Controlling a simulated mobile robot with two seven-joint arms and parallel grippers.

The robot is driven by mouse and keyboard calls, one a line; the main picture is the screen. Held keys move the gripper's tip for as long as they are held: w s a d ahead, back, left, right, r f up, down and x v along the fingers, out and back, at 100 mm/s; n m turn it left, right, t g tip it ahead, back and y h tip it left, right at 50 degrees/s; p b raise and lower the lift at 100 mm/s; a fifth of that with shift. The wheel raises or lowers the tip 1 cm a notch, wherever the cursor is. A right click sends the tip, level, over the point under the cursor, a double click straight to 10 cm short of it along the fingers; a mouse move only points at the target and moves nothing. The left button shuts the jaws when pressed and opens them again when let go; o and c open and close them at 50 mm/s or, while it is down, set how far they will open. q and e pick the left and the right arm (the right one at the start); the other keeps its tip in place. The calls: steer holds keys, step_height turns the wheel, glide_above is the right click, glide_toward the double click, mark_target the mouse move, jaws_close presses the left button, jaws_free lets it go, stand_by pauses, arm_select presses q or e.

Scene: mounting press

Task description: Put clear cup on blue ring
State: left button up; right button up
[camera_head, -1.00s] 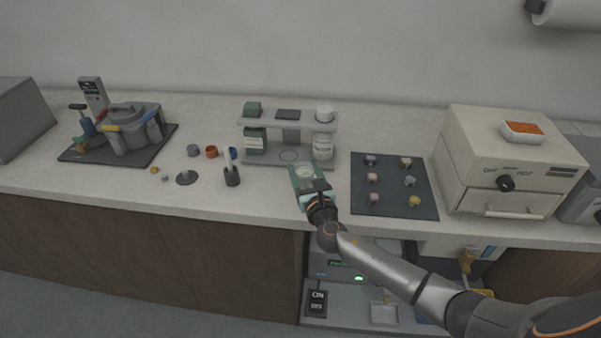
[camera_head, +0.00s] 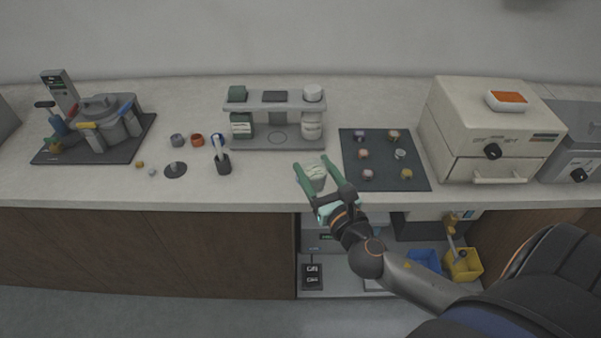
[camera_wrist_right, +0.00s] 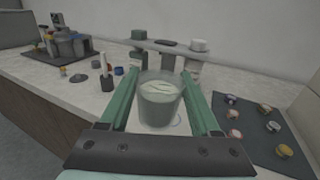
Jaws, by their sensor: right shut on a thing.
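The clear cup (camera_head: 315,177), with pale contents, sits between the two green fingers of my right gripper (camera_head: 312,170). It is also plain in the right wrist view (camera_wrist_right: 160,100), upright between the fingers. The gripper is shut on it near the counter's front edge, in front of the small grey rack. The blue ring (camera_head: 217,138) stands on the counter to the left, partly hidden behind the pen in the dark holder. It also shows in the right wrist view (camera_wrist_right: 119,70). The cup is well to the right of the ring. My left gripper is not in view.
An orange-red ring (camera_head: 197,140) and a grey ring (camera_head: 177,140) stand left of the blue ring. The dark pen holder (camera_head: 223,164) is close in front of it. The grey rack (camera_head: 243,143) holds bottles. A dark mat (camera_head: 382,178) with several small pieces lies right.

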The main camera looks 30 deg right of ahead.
steer(key=shift+s+r, duration=0.25)
steer(key=shift+r, duration=0.05)
steer(key=shift+w, duration=0.15)
steer(key=w+d+f+b, duration=0.1)
steer(key=w+f, duration=0.1)
steer(key=w, duration=0.1)
steer(key=w+d+f+b, duration=0.1)
steer(key=w+d+f, duration=0.1)
steer(key=w+f, duration=0.1)
steer(key=w+d+f+b, duration=0.1)
steer(key=w+d+f, duration=0.1)
steer(key=w+f, duration=0.1)
steer(key=shift+w+d+f, duration=0.1)
steer(key=shift+w+f, duration=0.05)
steer(key=shift+w, duration=0.3)
steer(key=shift+w+d+f, duration=0.1)
steer(key=shift+w, duration=0.35)
steer(key=shift+w+d+f+b, duration=0.2)
steer(key=shift+w+f+b, duration=0.15)
steer(key=shift+f+b, duration=0.05)
steer(key=f, duration=0.1)
steer(key=f+b, duration=0.2)
steer(key=shift+w+d+f, duration=0.1)
steer(key=shift+w+f, duration=0.1)
steer(key=shift+w, duration=0.1)
steer(key=shift+f, duration=0.1)
steer(key=shift+b, duration=0.35)
